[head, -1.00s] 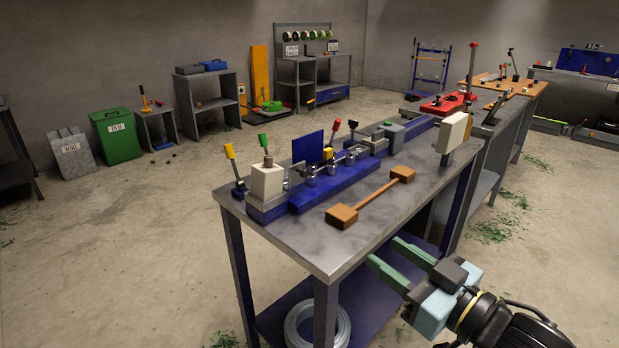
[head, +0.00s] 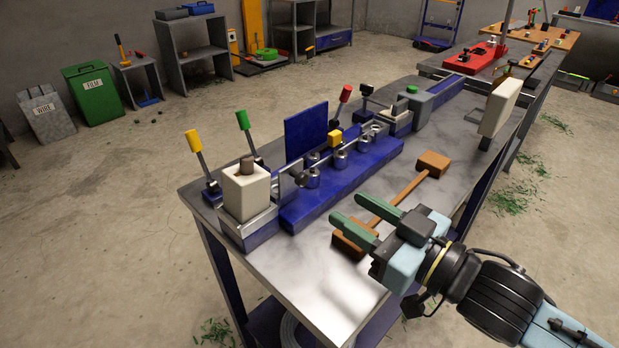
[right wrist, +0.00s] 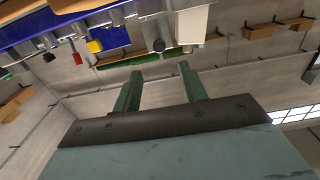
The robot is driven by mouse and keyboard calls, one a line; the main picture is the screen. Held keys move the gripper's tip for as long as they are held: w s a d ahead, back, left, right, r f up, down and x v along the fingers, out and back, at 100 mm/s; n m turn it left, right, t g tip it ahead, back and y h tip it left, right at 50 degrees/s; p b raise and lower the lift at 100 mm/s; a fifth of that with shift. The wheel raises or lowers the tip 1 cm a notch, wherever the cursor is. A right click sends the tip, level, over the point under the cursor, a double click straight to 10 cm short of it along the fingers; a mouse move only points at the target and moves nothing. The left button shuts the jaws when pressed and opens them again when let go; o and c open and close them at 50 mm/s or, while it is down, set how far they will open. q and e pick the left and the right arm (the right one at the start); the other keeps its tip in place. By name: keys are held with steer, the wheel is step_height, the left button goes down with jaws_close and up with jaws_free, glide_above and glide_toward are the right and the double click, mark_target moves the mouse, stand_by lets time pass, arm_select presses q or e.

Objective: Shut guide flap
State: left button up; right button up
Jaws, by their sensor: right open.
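The guide flap appears to be the upright blue plate (head: 306,130) behind the row of rollers (head: 340,160) on the blue bench fixture (head: 345,186). A small yellow block (head: 335,138) sits beside its lower right edge. My right gripper (head: 346,207) is open and empty, in front of the fixture and over the wooden bar tool's near end. It is apart from the flap. In the right wrist view, the open green fingers (right wrist: 160,75) have nothing between them, and a dark blue plate (right wrist: 110,38) shows beyond. My left gripper is out of view.
A wooden bar tool with block ends (head: 433,164) lies on the grey bench (head: 320,275). Levers with yellow (head: 194,141), green (head: 242,120) and red (head: 346,93) grips stand along the fixture. A cream block (head: 246,190) is at its near end. A cream panel (head: 500,107) stands at right.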

mark_target(305, 180)
steer(key=x, duration=0.9)
steer(key=shift+f+b, duration=0.1)
steer(key=shift+b, duration=0.25)
steer(key=shift+w+a, duration=0.3)
steer(key=shift+w, duration=0.05)
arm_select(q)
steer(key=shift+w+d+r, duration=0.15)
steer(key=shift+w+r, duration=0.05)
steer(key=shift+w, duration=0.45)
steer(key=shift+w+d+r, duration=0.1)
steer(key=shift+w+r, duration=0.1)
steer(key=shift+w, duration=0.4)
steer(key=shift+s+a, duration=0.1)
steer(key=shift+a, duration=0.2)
arm_select(e)
jaws_close()
